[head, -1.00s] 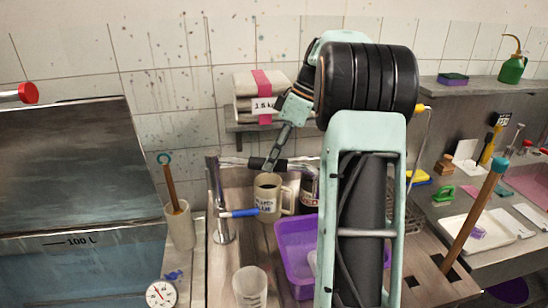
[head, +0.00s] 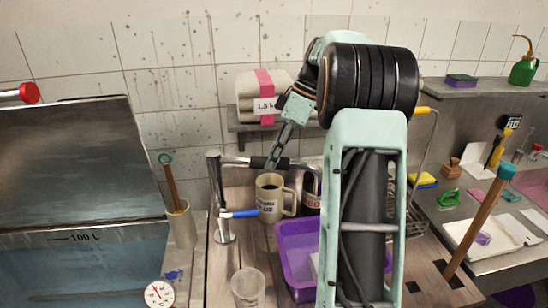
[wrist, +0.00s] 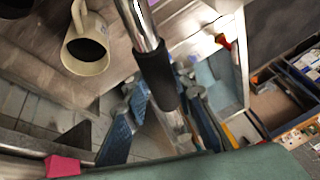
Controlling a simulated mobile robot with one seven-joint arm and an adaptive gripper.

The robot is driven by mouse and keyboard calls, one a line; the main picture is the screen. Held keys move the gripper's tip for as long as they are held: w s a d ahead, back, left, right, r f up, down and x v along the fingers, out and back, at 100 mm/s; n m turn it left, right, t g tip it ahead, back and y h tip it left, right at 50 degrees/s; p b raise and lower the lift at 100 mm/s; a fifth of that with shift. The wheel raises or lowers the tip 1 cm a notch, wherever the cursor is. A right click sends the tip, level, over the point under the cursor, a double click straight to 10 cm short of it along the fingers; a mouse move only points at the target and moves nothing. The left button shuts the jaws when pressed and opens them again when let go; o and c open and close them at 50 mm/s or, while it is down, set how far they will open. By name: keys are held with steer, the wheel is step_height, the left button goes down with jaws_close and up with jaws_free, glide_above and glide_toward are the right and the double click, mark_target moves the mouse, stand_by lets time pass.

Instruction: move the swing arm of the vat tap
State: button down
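The vat tap (head: 220,195) is a chrome post at the left rear of the worktop. Its swing arm (head: 236,160) reaches right from the top of the post and carries a black sleeve (head: 262,163). A blue lever (head: 240,213) sticks out lower down. My gripper (head: 272,163) points down at the sleeve. In the wrist view the sleeve (wrist: 155,82) runs between my gripper's two blue fingers (wrist: 165,110), which stand apart. Firm contact on both sides does not show. My arm hides the far end of the swing arm in the head view.
A cream mug (head: 270,198) with dark contents stands below the swing arm, beside a dark lettered mug (head: 311,190). A purple tub (head: 297,255) and a clear beaker (head: 249,288) are nearer. A vat marked 100 L (head: 75,265) stands left. A shelf holds wrapped bundles (head: 262,95).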

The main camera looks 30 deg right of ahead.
steer(key=c, duration=1.6)
jaws_free()
steer(key=v, duration=1.2)
